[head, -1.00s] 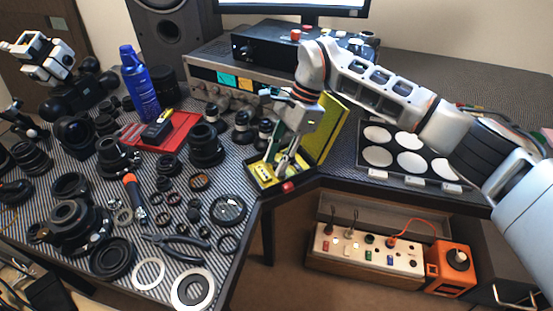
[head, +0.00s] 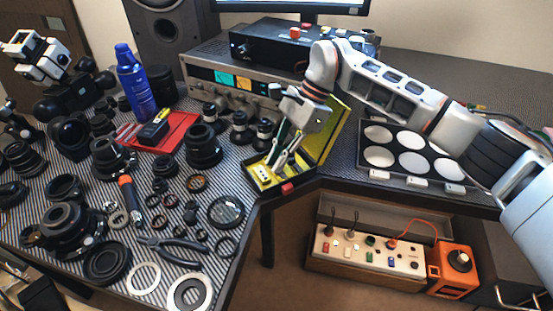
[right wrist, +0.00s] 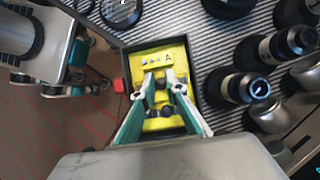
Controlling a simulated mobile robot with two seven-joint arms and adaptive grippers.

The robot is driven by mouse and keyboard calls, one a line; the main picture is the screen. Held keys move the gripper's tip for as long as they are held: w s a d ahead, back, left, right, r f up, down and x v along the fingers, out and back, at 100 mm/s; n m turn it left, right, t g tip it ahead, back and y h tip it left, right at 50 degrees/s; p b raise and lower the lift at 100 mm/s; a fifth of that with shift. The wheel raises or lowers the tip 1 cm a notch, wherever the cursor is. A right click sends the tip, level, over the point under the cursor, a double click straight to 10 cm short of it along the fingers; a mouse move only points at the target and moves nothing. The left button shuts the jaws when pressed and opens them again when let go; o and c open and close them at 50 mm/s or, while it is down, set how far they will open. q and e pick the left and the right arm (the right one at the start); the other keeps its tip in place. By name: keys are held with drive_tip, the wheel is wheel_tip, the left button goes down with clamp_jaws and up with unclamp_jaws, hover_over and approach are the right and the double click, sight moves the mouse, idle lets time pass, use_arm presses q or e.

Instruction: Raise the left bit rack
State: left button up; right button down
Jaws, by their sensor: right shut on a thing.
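The open bit case (head: 327,136), with its yellow lid lining raised, stands at the front edge of the bench. My right gripper (head: 279,163) reaches down into it, tilted. In the right wrist view the fingers (right wrist: 164,90) with teal pads are shut on a small yellow part, the left bit rack (right wrist: 160,108), inside the case. The fingers hide much of it, and I cannot see a clear gap under it.
Lens barrels (head: 240,128) stand close beside the case. Rings, pliers (head: 172,242) and lens parts crowd the bench to the left. A tray with white discs (head: 410,141) lies to the right. A control box (head: 368,250) sits lower, below the bench edge.

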drive_tip(key=c, duration=2)
unclamp_jaws()
drive_tip(key=shift+c, duration=0.2)
drive_tip(key=v, duration=1.2)
drive_tip(key=shift+s+a, duration=0.1)
